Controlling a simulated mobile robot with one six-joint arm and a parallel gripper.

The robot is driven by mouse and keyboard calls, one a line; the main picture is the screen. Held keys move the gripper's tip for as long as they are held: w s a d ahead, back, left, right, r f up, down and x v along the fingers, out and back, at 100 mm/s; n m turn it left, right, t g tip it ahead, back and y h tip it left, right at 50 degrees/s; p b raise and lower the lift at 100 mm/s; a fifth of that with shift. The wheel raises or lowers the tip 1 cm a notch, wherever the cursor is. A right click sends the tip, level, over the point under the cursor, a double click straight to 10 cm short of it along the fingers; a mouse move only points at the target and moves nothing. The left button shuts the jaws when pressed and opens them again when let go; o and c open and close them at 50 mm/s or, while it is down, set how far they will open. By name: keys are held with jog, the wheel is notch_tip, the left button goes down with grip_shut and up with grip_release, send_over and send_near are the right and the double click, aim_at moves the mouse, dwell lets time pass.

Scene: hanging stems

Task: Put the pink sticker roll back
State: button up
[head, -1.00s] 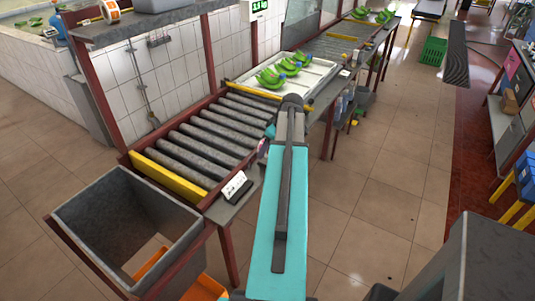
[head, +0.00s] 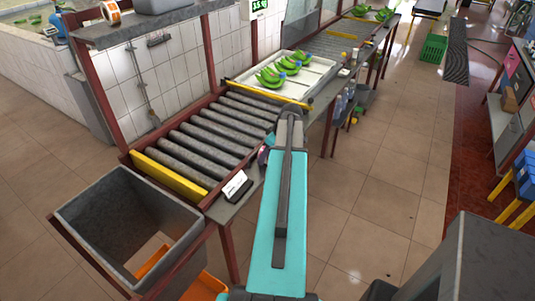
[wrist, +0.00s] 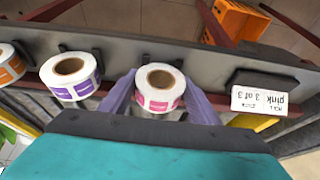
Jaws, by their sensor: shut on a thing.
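The pink sticker roll (wrist: 160,88) is white with pink labels and a brown core. It is between the two purple fingers of my gripper (wrist: 160,100) in the wrist view, and the fingers are closed on its sides. It is close to a grey ledge (wrist: 210,68); I cannot tell whether it touches it. A purple sticker roll (wrist: 70,76) stands to its left, and an orange sticker roll (wrist: 10,64) is at the left edge. A white card (wrist: 259,100) reading "pink" and "3 of 3" lies to the right. In the head view my gripper is hidden behind my arm.
A roller conveyor (head: 205,140) with a yellow end bar (head: 168,174) lies left of my arm. A white tray (head: 318,80) of green bananas (head: 270,77) is beyond it. A grey bin (head: 125,215) stands at lower left.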

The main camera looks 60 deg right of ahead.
jog(key=shift+f, duration=0.15)
jog(key=o, duration=1.2)
jog(key=shift+r, duration=0.25)
jog(key=shift+b+v, duration=1.5)
jog(key=shift+v, duration=4.4)
jog(key=shift+s, duration=0.1)
